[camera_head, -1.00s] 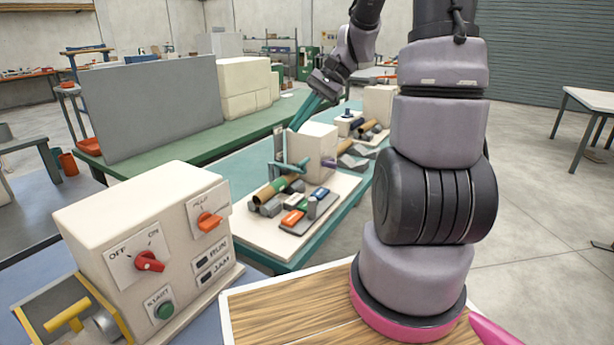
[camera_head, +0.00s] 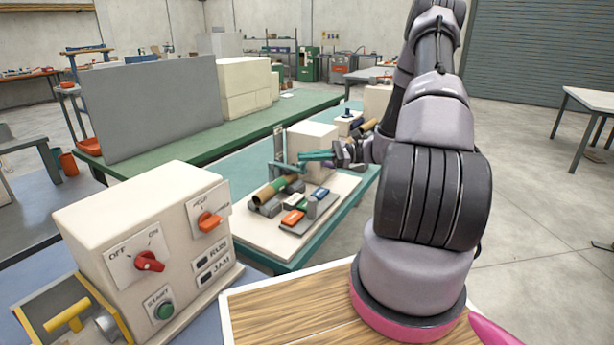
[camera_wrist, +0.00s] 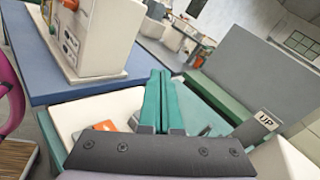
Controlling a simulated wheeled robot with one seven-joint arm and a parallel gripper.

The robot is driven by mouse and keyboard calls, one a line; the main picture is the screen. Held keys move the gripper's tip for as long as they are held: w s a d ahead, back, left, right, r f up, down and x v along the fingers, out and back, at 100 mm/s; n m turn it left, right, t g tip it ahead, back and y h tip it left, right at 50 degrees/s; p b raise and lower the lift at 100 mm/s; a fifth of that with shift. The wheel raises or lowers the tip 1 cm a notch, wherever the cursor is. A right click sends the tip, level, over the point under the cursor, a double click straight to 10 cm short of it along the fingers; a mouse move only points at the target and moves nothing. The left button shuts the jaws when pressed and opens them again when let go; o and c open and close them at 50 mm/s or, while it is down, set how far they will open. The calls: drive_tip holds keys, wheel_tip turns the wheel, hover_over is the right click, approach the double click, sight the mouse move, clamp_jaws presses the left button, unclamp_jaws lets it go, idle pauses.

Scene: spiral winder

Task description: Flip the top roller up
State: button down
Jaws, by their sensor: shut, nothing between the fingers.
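The spiral winder stands on the teal table, with a cream housing (camera_head: 312,134) and an upright grey plate (camera_head: 278,143). A teal-grey bar, which looks like the top roller (camera_head: 288,168), lies level beside the plate, above the tan and green rollers (camera_head: 274,189). My gripper (camera_head: 302,156) is in front of the housing, just above and right of that bar, its teal fingers pointing left. I cannot tell if it touches the bar. In the wrist view the fingers (camera_wrist: 158,75) are together and empty. A label reading UP (camera_wrist: 266,121) shows right of them. The bar is not clear there.
Orange and blue buttons (camera_head: 293,217) sit on the winder's cream base. A cream control box (camera_head: 150,240) with red and orange knobs stands at the near left. A green table (camera_head: 160,150) with a grey panel (camera_head: 150,105) is behind. The base's front is clear.

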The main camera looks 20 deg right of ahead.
drive_tip(key=w+d+f+m+t, duration=0.1)
drive_tip(key=d+f+m+t, duration=0.1)
drive_tip(key=f+m+t, duration=0.1)
drive_tip(key=d+f+m+t+h, duration=0.1)
drive_tip(key=d+f+m+t, duration=0.2)
drive_tip(key=f+m+t, duration=0.1)
drive_tip(key=w+d+f+m+t+h, duration=0.1)
drive_tip(key=d+f+m+t, duration=0.2)
drive_tip(key=f, duration=0.4)
drive_tip(key=shift+w+d+m+t, duration=0.15)
drive_tip(key=shift+m+t, duration=0.2)
drive_tip(key=shift+t, duration=0.35)
drive_tip(key=shift+w+d+m+t, duration=0.15)
drive_tip(key=shift+m+t, duration=0.2)
drive_tip(key=shift+t, duration=0.35)
drive_tip(key=shift+d+f+m+t+h, duration=0.25)
drive_tip(key=shift+f+m+t+h, duration=0.25)
drive_tip(key=shift+f+t+h, duration=0.15)
drive_tip(key=x, duration=1)
drive_tip(key=shift+f, duration=0.1)
